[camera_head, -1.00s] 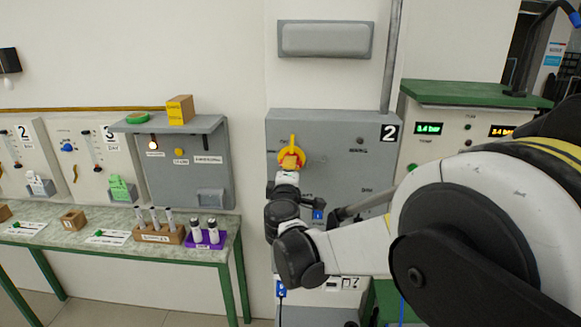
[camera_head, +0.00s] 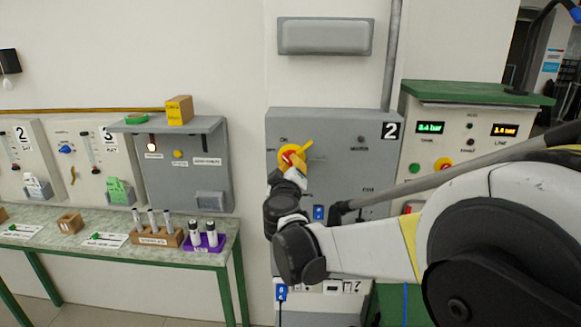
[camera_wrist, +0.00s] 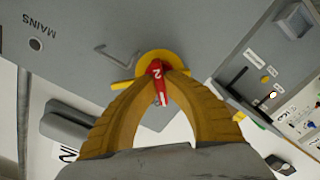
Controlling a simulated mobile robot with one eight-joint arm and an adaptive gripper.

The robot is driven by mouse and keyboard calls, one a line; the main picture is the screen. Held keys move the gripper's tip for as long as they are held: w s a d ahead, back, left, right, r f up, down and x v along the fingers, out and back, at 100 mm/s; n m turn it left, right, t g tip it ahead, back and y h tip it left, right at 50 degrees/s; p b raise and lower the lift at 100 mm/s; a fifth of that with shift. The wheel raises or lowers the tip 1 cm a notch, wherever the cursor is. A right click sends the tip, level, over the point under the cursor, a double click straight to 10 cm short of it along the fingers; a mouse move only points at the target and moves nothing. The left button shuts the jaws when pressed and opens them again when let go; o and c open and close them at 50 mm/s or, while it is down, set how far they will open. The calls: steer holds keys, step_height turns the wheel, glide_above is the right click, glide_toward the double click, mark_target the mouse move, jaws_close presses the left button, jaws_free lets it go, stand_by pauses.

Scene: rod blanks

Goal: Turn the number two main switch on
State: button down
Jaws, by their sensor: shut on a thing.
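The number two main switch is a red handle (camera_wrist: 156,69) on a yellow disc (camera_wrist: 148,57), mounted on the grey cabinet (camera_head: 345,125) that carries a "2" plate. The handle bears a "2" in the wrist view. In the head view the switch (camera_head: 287,153) shows partly behind my gripper (camera_head: 297,162), with a yellow bar slanting to the upper right. My gripper's yellow fingers (camera_wrist: 157,76) are closed on both sides of the red handle. A faint "ON" mark is above the switch and an "OFF" mark is to its left.
A lamp labelled MAINS (camera_wrist: 35,44) is on the cabinet face and looks dark. A grey conduit (camera_head: 392,60) rises above the cabinet. A gauge panel (camera_head: 465,140) stands right. A bench (camera_head: 110,250) with rod holders is left.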

steer(key=shift+m, duration=0.6)
steer(key=c, duration=1.5)
jaws_free()
